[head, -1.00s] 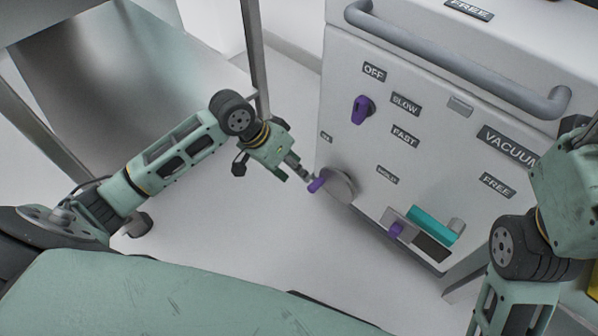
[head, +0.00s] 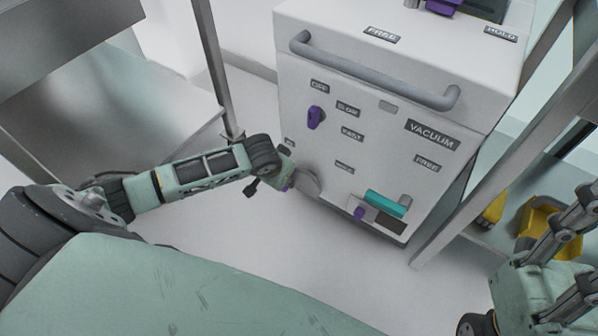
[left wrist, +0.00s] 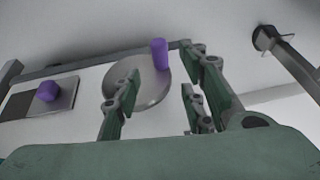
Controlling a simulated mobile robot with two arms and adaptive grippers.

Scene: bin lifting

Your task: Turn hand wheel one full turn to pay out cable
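The hand wheel is a grey disc (head: 308,184) low on the left of the white vacuum cabinet's front. In the left wrist view the disc (left wrist: 148,92) carries an upright purple handle (left wrist: 160,54) near its rim. My left gripper (head: 288,178) is at the wheel, partly covering it and its handle in the head view. In the left wrist view its two fingers (left wrist: 160,75) are apart, with the handle showing between them and no visible grip on it. My right gripper (head: 584,250) is at the far right of the head view, fingers apart and empty, away from the cabinet.
The cabinet front has a grey bar handle (head: 375,72), a purple selector knob (head: 316,117) and a teal handle (head: 386,203) beside a small purple knob (head: 360,213). A metal frame post (head: 212,70) stands left; a shelf with yellow bins (head: 545,222) stands right.

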